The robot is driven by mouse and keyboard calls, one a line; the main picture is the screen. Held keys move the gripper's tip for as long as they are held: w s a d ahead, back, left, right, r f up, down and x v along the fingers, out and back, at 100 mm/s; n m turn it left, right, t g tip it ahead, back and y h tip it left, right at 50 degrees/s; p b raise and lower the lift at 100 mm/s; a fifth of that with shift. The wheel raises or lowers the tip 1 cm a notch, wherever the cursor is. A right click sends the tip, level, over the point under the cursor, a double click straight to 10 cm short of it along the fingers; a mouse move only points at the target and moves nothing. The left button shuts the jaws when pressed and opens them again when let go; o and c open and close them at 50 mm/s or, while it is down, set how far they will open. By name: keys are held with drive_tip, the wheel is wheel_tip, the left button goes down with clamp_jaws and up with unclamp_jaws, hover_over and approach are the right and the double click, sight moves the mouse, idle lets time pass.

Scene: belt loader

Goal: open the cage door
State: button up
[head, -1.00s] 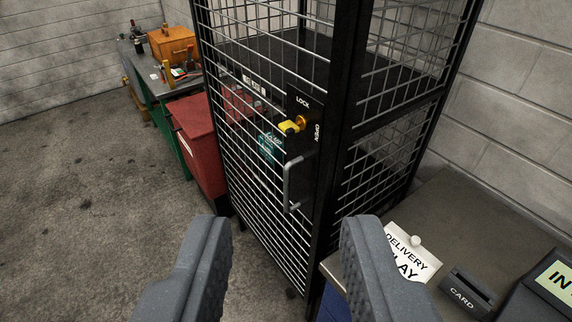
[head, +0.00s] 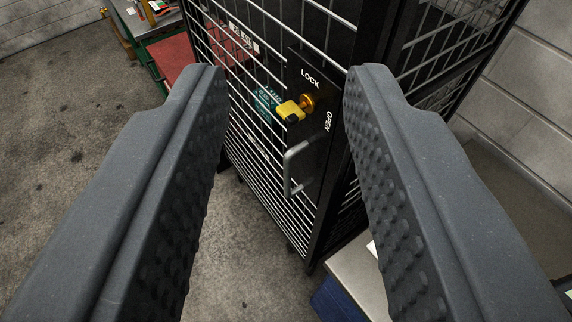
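The cage door (head: 258,158) is a black-framed wire mesh panel and looks shut. Its black lock plate (head: 318,130) reads LOCK at the top and OPEN lower right. A yellow key or knob (head: 291,111) sits in a brass cylinder on the plate, its yellow end pointing left. A grey bar handle (head: 290,170) is fixed below it. My gripper (head: 286,85) is open and empty. Its two dark grey fingers stand wide apart, with the lock and handle showing between them. The fingers hide parts of the cage on both sides.
A grey-topped table (head: 355,272) is at the lower right, partly hidden by the right finger. Concrete floor (head: 70,140) is clear at the left.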

drive_tip(key=w+a+f+m+t+y+b, duration=0.1)
drive_tip(key=w+a+f, duration=0.25)
drive_tip(key=w, duration=0.25)
drive_tip(key=w+a+f+m+t+b, duration=0.1)
drive_tip(key=w+a+f+t, duration=0.15)
drive_tip(key=w+a, duration=0.3)
drive_tip(key=w+a+f+m+t+y+b, duration=0.1)
drive_tip(key=w+a+f, duration=0.3)
drive_tip(key=w, duration=0.2)
drive_tip(key=m+g+h+b, duration=0.3)
drive_tip(key=m+g+h, duration=0.35)
drive_tip(key=h, duration=0.75)
approach(287, 172)
drive_tip(key=shift+n, duration=0.45)
drive_tip(key=b+x, duration=0.1)
drive_tip(key=x, duration=0.2)
drive_tip(key=b+x, duration=0.1)
drive_tip(key=x, duration=0.3)
drive_tip(key=f+b+x, duration=0.1)
drive_tip(key=x, duration=0.2)
drive_tip(key=shift+w+f, duration=0.1)
drive_tip(key=shift+w, duration=0.3)
clamp_jaws()
